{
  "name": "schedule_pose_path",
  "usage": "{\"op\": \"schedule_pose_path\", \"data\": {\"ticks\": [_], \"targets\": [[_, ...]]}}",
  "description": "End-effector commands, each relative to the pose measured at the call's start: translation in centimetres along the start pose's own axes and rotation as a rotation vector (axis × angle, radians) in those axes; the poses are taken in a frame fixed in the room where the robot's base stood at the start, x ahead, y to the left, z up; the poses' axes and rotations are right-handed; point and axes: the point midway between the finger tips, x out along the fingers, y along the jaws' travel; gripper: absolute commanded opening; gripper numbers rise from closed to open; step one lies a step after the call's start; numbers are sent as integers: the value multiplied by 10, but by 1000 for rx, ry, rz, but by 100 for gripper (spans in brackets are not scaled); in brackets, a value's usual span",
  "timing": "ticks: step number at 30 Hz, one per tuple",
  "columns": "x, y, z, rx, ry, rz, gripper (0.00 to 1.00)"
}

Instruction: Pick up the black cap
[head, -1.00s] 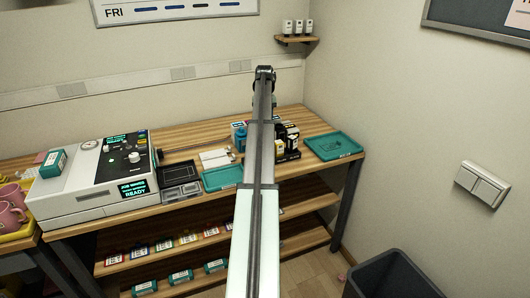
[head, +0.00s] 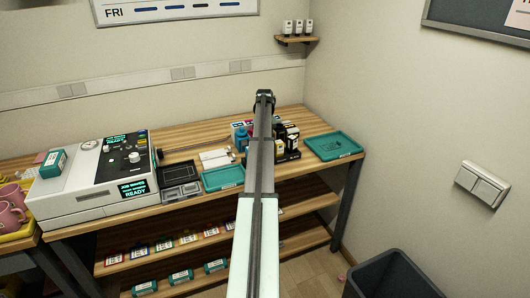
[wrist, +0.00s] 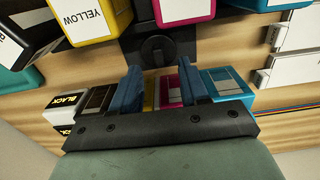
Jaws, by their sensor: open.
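My gripper (wrist: 158,66) is open, its two blue fingers apart with nothing held between them. In the head view my gripper (head: 264,98) is over the back part of the bench, seen from behind. Beyond the fingertips in the wrist view is a dark round disc (wrist: 157,48) on a black part; I cannot tell whether it is the black cap. A row of ink tanks with black (wrist: 97,98), yellow (wrist: 149,92), magenta (wrist: 167,90) and cyan (wrist: 226,82) parts lies behind the fingers. No other black cap is clearly made out.
Boxes labelled YELLOW (wrist: 88,18) and magenta (wrist: 185,9) stand close ahead of the fingers. A box labelled BLACK (wrist: 66,102) is at the left. In the head view, teal trays (head: 333,146) (head: 222,178) and a white press (head: 90,175) are on the bench.

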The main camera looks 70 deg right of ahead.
Motion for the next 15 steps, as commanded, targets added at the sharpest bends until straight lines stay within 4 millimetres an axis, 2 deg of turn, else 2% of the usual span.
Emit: {"op": "schedule_pose_path", "data": {"ticks": [7,15], "targets": [[33,1,2,0,-1,0,45],[37,2,2,0,0,0,45]]}}
